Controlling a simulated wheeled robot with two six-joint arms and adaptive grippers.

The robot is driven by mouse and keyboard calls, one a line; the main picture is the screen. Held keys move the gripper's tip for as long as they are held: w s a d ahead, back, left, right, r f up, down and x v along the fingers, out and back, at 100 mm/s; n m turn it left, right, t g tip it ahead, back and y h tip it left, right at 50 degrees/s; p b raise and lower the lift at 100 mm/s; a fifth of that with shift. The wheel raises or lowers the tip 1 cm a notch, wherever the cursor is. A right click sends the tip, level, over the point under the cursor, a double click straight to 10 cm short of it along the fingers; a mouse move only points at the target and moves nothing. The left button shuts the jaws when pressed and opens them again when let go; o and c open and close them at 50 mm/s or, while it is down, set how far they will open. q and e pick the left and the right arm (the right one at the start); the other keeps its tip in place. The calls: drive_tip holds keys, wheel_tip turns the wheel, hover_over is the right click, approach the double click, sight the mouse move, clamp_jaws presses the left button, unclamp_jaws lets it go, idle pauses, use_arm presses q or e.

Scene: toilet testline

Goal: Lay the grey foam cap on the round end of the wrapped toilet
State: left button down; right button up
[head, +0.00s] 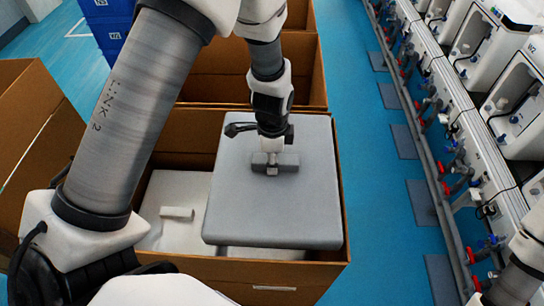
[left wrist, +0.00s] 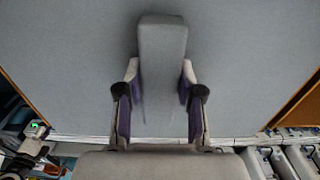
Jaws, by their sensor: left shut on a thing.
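The grey foam cap (head: 275,205) is a flat, square slab with a raised grey block (head: 288,163) on top. My left gripper (head: 270,160) points down and is shut on that block. In the left wrist view, its two fingers (left wrist: 160,85) stand on either side of the block (left wrist: 162,45), and the slab (left wrist: 70,60) fills most of the picture. The slab lies over the right part of an open cardboard box (head: 240,270). I cannot make out the wrapped toilet or its round end; the cap hides what is below. My right gripper is not in view.
A white piece (head: 155,190) with a small white bar (head: 177,212) lies in the box, left of the cap. More open cardboard boxes (head: 215,75) stand behind. On the right runs a test line with white units (head: 515,95) and pipes. Blue floor (head: 385,260) lies between.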

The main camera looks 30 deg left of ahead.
use_arm(q)
drive_tip(key=f+b, duration=0.1)
drive_tip(key=f, duration=0.1)
drive_tip(key=s+f+b, duration=0.1)
drive_tip(key=f, duration=0.1)
drive_tip(key=shift+b, duration=0.4)
wheel_tip(320, 180, down, 27)
drive_tip(key=b, duration=2.1)
drive_tip(key=shift+w+r, duration=0.15)
drive_tip(key=shift+w, duration=0.05)
drive_tip(key=shift+s+a+f, duration=0.2)
drive_tip(key=shift+a+f, duration=0.15)
drive_tip(key=shift+f, duration=0.05)
drive_tip(key=c, duration=0.7)
unclamp_jaws()
drive_tip(key=shift+o, duration=0.2)
wheel_tip(320, 180, up, 12)
